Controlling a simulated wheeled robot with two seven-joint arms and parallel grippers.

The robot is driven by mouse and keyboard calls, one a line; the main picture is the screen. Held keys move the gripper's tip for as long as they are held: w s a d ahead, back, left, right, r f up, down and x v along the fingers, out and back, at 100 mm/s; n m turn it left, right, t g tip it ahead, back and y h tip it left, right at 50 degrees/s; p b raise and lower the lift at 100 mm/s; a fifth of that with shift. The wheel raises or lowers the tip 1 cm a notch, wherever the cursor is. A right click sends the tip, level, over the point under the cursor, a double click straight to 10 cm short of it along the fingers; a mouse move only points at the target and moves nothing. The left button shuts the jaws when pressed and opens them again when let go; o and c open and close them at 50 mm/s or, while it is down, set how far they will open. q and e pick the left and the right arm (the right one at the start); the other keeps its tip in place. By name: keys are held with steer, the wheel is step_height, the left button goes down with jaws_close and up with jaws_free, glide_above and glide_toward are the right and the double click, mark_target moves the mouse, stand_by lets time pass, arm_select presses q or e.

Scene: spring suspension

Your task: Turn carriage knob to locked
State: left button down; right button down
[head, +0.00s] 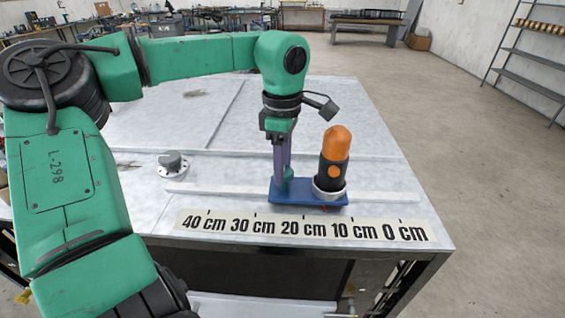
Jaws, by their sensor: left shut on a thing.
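A blue carriage (312,198) sits on the table behind a printed scale (300,227) marked from 40 cm to 0 cm. A small red mark on its front edge points between 20 cm and 10 cm. A black cylinder with an orange domed top (335,150) stands upright in a pale ring on the carriage's right part. My left gripper (283,178) points straight down over the carriage's left part and is shut on a small teal knob (288,185). The fingers partly hide the knob, and I cannot tell its turn position. My right gripper is out of view.
A grey round knob on a bolted flange (172,163) stands on the table to the left. A low pale rail (225,191) runs along the table behind the scale. Shelves and benches stand far off.

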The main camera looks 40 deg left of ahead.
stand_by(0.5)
arm_select(q)
steer(key=shift+c, duration=1.5)
jaws_free()
steer(key=shift+d, duration=0.1)
step_height(320, 180, up, 14)
steer(key=b, duration=0.1)
steer(key=shift+r, duration=0.25)
